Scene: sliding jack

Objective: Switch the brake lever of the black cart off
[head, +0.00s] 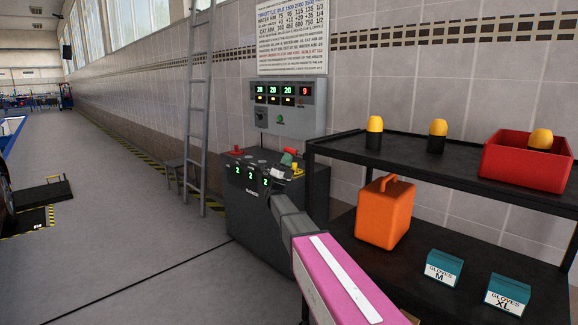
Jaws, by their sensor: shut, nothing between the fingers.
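The black cart (462,172) is a two-shelf trolley on the right, against the tiled wall. Its lower parts are partly hidden by my arm and cut off by the picture edge. I cannot make out its brake lever. My gripper (278,196) is the narrow grey end of my pink and white arm, left of the cart. It appears shut and empty, in front of a dark control console (255,240). I cannot tell how far it is from the console.
Yellow-topped items, a red bin (525,163), an orange canister (384,212) and glove boxes (444,267) are on the cart. The console has green displays and coloured levers. The floor to the left is open.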

